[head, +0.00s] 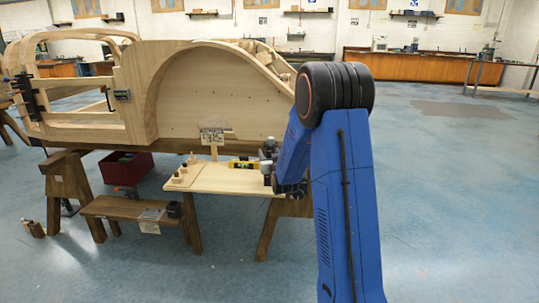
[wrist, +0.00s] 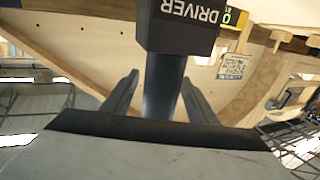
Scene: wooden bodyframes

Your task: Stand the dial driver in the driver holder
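My gripper (head: 268,162) is low over the right end of the light wooden tabletop beside the body frame; my blue arm hides part of it. In the wrist view, my gripper's two fingers (wrist: 161,80) flank the grey shaft of the dial driver (wrist: 165,95) and appear shut on it. The driver's black block, marked DRIVER upside down in this view, lies beyond the fingertips. The block's outer end is cut off by the picture edge. A dark block (head: 174,209), possibly the driver holder, sits at the right end of the low brown bench (head: 125,208).
A yellow labelled object (head: 243,164) and small wooden pegs (head: 180,172) are on the tabletop (head: 222,182). A sign (head: 213,137) stands behind. The wooden body frame (head: 200,95) rises at the back on trestles. A red bin (head: 126,168) is below. Floor is clear in front.

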